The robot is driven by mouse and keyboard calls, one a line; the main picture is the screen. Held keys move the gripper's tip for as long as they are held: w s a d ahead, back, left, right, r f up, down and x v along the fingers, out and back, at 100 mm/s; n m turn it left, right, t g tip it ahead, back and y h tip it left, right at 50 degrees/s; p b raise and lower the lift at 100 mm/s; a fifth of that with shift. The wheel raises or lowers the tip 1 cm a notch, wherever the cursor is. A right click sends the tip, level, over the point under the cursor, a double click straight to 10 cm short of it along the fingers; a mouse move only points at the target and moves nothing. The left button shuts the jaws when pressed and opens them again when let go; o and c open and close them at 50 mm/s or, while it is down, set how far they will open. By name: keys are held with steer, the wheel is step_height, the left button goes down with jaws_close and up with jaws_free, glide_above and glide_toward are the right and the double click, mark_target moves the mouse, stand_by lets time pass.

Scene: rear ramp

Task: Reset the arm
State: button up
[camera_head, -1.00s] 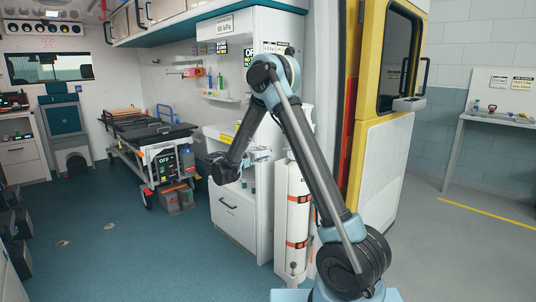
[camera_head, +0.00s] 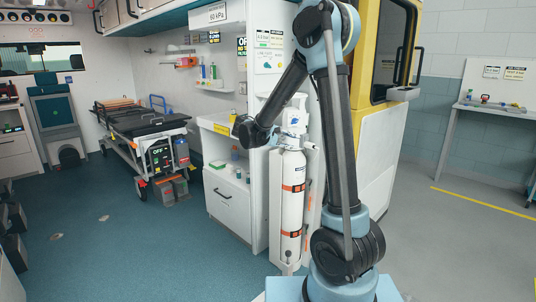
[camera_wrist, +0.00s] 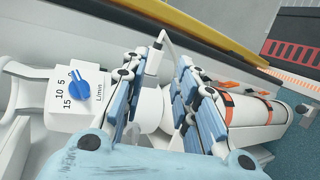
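My arm is bent, with its elbow high and its forearm sloping down left in the head view. My gripper (camera_head: 280,136) is in front of the white oxygen cylinder (camera_head: 292,200), near its top. In the wrist view my gripper (camera_wrist: 168,72) has its two blue-padded fingers apart, with a gap between them. A white fitting shows behind and between the fingers; I cannot tell whether they touch it. The cylinder (camera_wrist: 255,112) with orange straps lies right of the fingers. A white regulator with a blue knob (camera_wrist: 67,84) and a L/min scale is on the left.
A white cabinet (camera_head: 232,205) stands left of the cylinder, close to my wrist. A stretcher (camera_head: 140,135) is farther left. The yellow-framed door (camera_head: 369,75) is behind my arm. A grey table (camera_head: 490,108) stands far right. Floor is open at left and right.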

steer(key=s+d+f+m+g+y, duration=0.25)
steer(key=s+d, duration=0.35)
steer(key=s, duration=0.4)
steer(key=s+d+f+m+g+y, duration=0.1)
steer(key=s+d+y, duration=0.2)
steer(key=s+d, duration=0.45)
steer(key=s+a+f+m+y, duration=0.2)
steer(key=s+f, duration=0.3)
steer(key=s, duration=0.6)
steer(key=s+a+f+m+y, duration=0.2)
steer(key=s+f+y, duration=0.2)
steer(key=s, duration=0.6)
steer(key=shift+s+a+f+g, duration=0.15)
steer(key=shift+s+f+g, duration=0.3)
steer(key=shift+f, duration=0.2)
